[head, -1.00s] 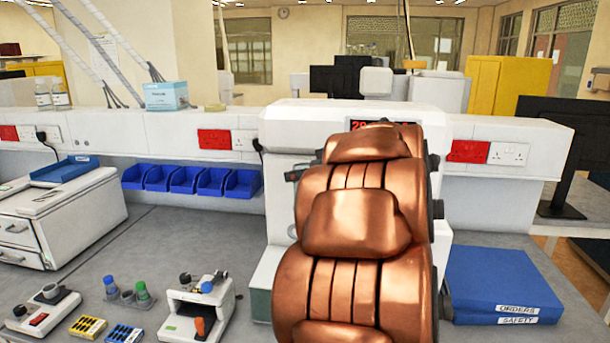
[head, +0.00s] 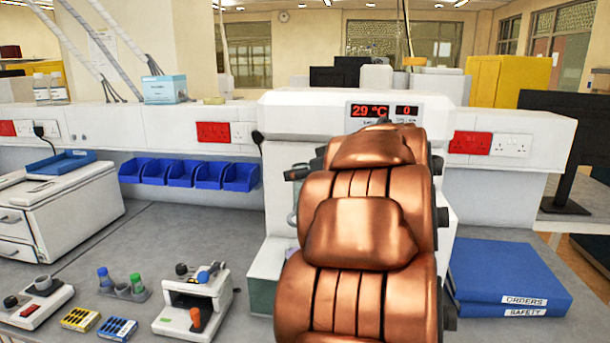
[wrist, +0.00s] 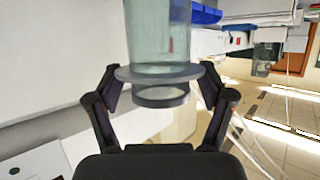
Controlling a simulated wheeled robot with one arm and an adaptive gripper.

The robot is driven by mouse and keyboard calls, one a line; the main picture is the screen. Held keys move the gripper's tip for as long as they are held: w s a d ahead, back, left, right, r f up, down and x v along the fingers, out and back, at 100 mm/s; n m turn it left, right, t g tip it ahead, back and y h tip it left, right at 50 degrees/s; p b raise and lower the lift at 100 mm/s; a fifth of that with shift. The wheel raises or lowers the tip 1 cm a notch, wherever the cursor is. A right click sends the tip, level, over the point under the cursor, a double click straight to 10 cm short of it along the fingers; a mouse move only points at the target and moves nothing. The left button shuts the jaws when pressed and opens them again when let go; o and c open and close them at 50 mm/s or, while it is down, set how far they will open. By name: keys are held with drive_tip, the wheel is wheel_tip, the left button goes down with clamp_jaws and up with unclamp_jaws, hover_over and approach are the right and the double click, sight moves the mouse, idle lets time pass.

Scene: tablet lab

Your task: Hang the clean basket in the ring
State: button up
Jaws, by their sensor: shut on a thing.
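In the wrist view my gripper (wrist: 160,88) has its two fingers closed in on a round grey piece, which I take to be the basket (wrist: 163,97). A dark round rim shows between the fingertips. A flat grey ring (wrist: 160,73) lies just above this rim in the picture, and a pale green see-through cylinder (wrist: 158,35) rises from it. Whether ring, cylinder and rim are joined I cannot tell. In the head view my copper arm covers the middle, and only a dark bit of the gripper shows at its left edge.
A white instrument (head: 300,115) with a red display reading 29 °C stands behind my arm. Blue bins (head: 188,174) hang to its left. A small white device (head: 195,300) stands on the bench at front left, and blue folders (head: 505,275) lie at right.

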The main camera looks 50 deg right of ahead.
drive_tip(key=shift+f+b, duration=0.65)
drive_tip(key=shift+b, duration=0.05)
drive_tip(key=shift+f+b, duration=0.75)
drive_tip(key=shift+f, duration=3.55)
drive_tip(key=shift+s+p, duration=0.1)
drive_tip(key=shift+p, duration=0.7)
drive_tip(key=shift+f+p, duration=0.95)
drive_tip(key=shift+p, duration=0.05)
drive_tip(key=o, duration=1.6)
drive_tip(key=shift+a, duration=0.1)
drive_tip(key=shift+s+r, duration=0.1)
drive_tip(key=shift+r, duration=0.1)
